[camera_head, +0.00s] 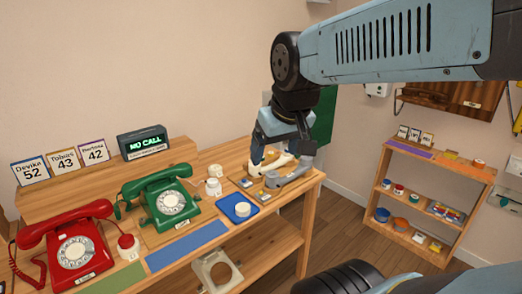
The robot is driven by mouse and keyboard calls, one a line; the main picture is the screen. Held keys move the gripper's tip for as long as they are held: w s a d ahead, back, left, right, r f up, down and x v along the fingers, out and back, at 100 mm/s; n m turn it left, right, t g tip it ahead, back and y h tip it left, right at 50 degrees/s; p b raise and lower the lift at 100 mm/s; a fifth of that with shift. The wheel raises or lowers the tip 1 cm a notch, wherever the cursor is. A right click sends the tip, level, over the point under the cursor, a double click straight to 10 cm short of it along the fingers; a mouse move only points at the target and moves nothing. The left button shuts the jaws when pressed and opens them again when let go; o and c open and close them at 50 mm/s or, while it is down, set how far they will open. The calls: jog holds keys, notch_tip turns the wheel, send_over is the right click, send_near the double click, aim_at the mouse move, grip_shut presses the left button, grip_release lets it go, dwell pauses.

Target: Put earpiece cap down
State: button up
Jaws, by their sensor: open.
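My gripper (281,153) is open, pointing down over the right end of the wooden bench. A white, handset-like piece (268,165) lies below and between its fingers; I cannot tell whether they touch it. A grey curved piece (290,176) lies just in front of it. A round whitish cap-like piece (242,209) sits in a blue tray (226,206), to the front left of the gripper. I cannot tell for certain which piece is the earpiece cap.
A green dial phone (171,203) and a red dial phone (75,252) stand on the bench to the left. White jars (214,187) stand behind the tray. A "NO CALL" display (143,143) is at the back. A small shelf (437,165) stands at the right.

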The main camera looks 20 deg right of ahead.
jog(key=s, duration=0.2)
jog(key=shift+s+r+m, duration=0.15)
jog(key=shift+s+m, duration=0.15)
